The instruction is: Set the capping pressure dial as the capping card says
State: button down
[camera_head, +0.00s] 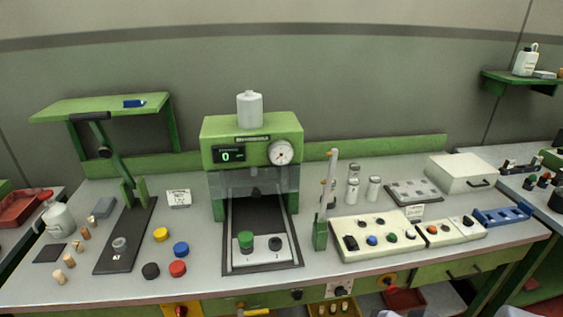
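A green capping machine (223,132) stands at the middle back of the bench. Its small display (228,156) reads 0, and a round white gauge (281,152) with a needle is beside it. A dark knob on a pale plate (341,291) is on the bench's front face, with another dark knob (296,294) to its left and an orange-and-dark control (388,281) to its right. I cannot tell which is the capping pressure dial. A small white card (178,198) stands left of the machine and another (414,212) at right; their text is unreadable. My gripper is not in view.
Coloured caps (181,249), corks (70,261) and a lever press (120,165) are on the left. A button panel (383,237), a white box (460,172) and a blue rack (502,216) are on the right. A yellow-and-red switch (182,310) is on the lower front.

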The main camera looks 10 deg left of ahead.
aim_at(340, 291)
jog(key=u, duration=1.3)
jog(key=i+j+z, duration=0.15)
jog(key=z, duration=0.35)
jog(key=i+j+z, duration=0.25)
jog(key=z, duration=0.2)
jog(key=i+j+z, duration=0.1)
jog(key=j+z, duration=0.25)
jog(key=z, duration=0.15)
